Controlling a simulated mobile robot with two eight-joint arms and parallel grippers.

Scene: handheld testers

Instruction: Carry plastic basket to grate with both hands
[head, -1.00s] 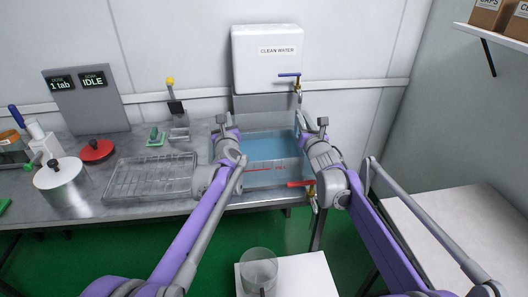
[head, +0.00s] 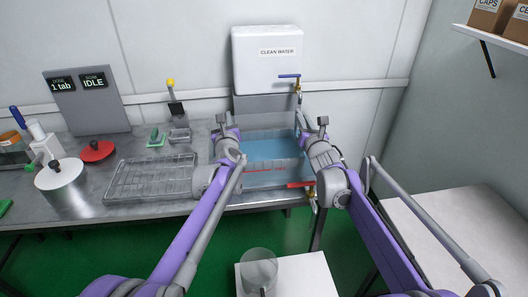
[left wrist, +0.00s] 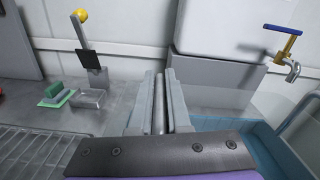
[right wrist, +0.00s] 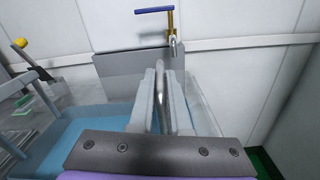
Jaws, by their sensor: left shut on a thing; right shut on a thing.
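The tank (head: 245,177) with blue water and a red fill line stands at the counter's right end. My left gripper (head: 226,132) is at its left side, shut on a grey metallic bar (left wrist: 159,105). My right gripper (head: 311,135) is at its right side, shut on a similar bar (right wrist: 184,105). The bars appear to be the plastic basket's side handles; the basket's body cannot be told apart from the tank and water. The wire grate (head: 150,178) lies empty on the counter, left of the tank. My fingertips show in the left wrist (left wrist: 160,80) and right wrist (right wrist: 163,75) views.
A white clean water box (head: 267,60) with a blue-handled tap (head: 297,83) stands behind the tank. A yellow-knobbed lever (head: 175,100) is behind the grate. A pot (head: 62,185) and red lid (head: 97,151) stand further left. A red-handled valve (head: 300,184) is at the tank's front.

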